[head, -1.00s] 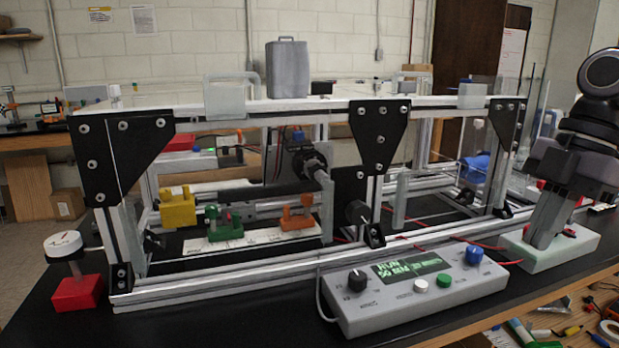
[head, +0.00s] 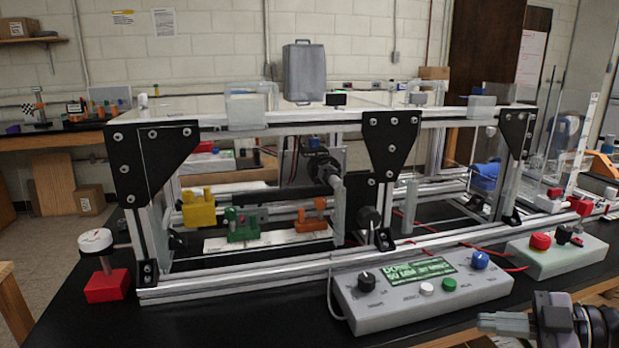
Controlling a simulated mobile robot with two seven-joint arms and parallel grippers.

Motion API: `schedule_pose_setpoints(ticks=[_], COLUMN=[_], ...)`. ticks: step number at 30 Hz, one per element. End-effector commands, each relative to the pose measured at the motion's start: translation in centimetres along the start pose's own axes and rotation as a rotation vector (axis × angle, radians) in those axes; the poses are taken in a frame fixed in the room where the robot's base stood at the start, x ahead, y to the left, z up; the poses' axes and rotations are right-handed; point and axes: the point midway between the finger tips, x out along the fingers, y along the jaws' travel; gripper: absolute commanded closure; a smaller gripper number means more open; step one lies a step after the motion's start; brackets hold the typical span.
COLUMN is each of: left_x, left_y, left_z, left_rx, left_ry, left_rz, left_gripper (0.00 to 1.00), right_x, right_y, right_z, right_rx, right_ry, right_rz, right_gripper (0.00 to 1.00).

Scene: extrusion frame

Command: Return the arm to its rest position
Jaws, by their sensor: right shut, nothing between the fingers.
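My right gripper (head: 492,322) shows at the bottom right corner of the head view. Its fingers are shut, point left and hold nothing. It is in front of the grey control box (head: 400,312) near that box's right end, and apart from the switch box. The pale switch box (head: 560,262) with a red button (head: 540,241) and a small dark switch stands at the right, uncovered. The control box's green display reads DONE. My left gripper is out of view.
The aluminium extrusion frame (head: 240,284) with black corner plates fills the middle of the black bench. A red block with a white dial (head: 107,285) stands at the left. Clear upright panels stand at the right. The bench's front left is bare.

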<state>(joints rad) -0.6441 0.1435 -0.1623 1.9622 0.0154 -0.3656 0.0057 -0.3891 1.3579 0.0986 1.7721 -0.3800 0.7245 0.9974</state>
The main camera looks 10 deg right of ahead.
Motion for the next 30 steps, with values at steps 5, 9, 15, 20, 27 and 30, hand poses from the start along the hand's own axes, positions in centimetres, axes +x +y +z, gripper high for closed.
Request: schedule_pose_setpoints(ticks=[5,9,15,20,27,30], left_x=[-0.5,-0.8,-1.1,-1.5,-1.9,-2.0], left_y=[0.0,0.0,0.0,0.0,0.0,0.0], left_z=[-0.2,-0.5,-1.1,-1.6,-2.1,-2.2], left_rx=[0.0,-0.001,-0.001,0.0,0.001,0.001], left_ry=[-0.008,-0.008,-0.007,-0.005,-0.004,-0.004], left_rz=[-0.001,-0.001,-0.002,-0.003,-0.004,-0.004], left_gripper=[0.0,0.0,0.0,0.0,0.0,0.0], right_x=[1.2,2.2,3.9,5.7,9.1,10.3], right_y=[-2.6,-5.4,-10.8,-16.1,-24.0,-26.2], right_z=[3.4,6.1,9.3,10.8,10.5,10.0], right_rx=[0.1,0.191,0.346,0.488,0.694,0.749], right_ry=[0.012,-0.033,-0.154,-0.277,-0.447,-0.488], right_rz=[0.23,0.386,0.549,0.617,0.609,0.586], right_gripper=[1.0,1.0,1.0,1.0,1.0,1.0])
